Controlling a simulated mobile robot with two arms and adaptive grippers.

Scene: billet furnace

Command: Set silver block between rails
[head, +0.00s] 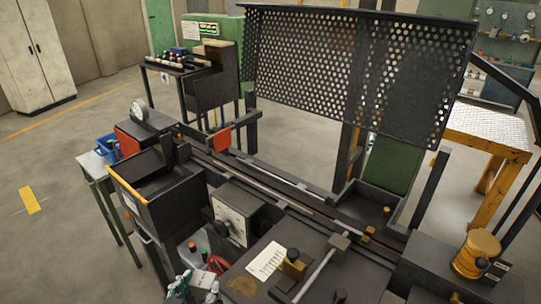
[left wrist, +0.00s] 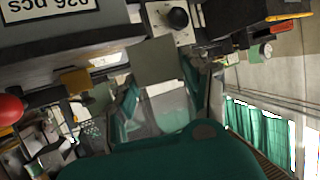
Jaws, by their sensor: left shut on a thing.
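In the head view I cannot make the block out clearly. The rails (head: 275,182) run diagonally along the machine bed, beyond and to the right of the gripper. My right gripper is not in view.
A rod with a grey end block (head: 339,241) crosses the right deck. A perforated guard (head: 355,75) rises behind the rails. A yellow-brown cylinder (head: 477,254) stands at right.

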